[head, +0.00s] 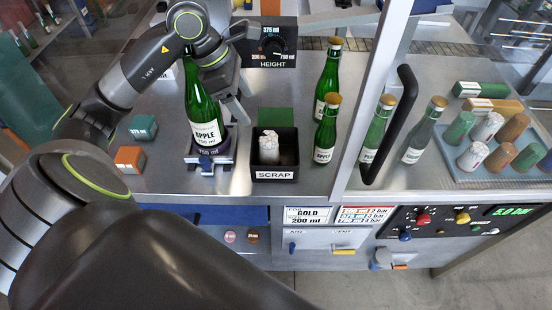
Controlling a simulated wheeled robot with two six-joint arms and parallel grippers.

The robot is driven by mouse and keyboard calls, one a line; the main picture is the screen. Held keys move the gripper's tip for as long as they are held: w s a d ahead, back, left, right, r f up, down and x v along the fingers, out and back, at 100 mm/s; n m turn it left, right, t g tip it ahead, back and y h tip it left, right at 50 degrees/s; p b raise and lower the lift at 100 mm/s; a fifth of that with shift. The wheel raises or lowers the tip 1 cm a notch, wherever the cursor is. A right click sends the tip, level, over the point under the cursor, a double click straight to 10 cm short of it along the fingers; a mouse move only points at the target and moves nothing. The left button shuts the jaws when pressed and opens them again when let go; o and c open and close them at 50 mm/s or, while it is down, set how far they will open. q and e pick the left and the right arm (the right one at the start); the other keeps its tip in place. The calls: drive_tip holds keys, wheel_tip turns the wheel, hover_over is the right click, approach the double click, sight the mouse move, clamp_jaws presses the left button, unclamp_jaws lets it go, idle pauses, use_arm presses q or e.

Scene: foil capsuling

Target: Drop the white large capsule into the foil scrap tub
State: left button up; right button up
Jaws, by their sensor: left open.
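A white large capsule (268,147) with a crinkled surface stands inside the black foil scrap tub (274,175), which is labelled SCRAP; its lower end is hidden by the tub's front wall. The capsule is apart from the gripper. My right gripper is not in view.
More green bottles (325,135) stand right of the tub. Small boxes (130,159) lie left.

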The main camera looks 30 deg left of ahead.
use_arm(q)
drive_tip(key=shift+v, duration=1.5)
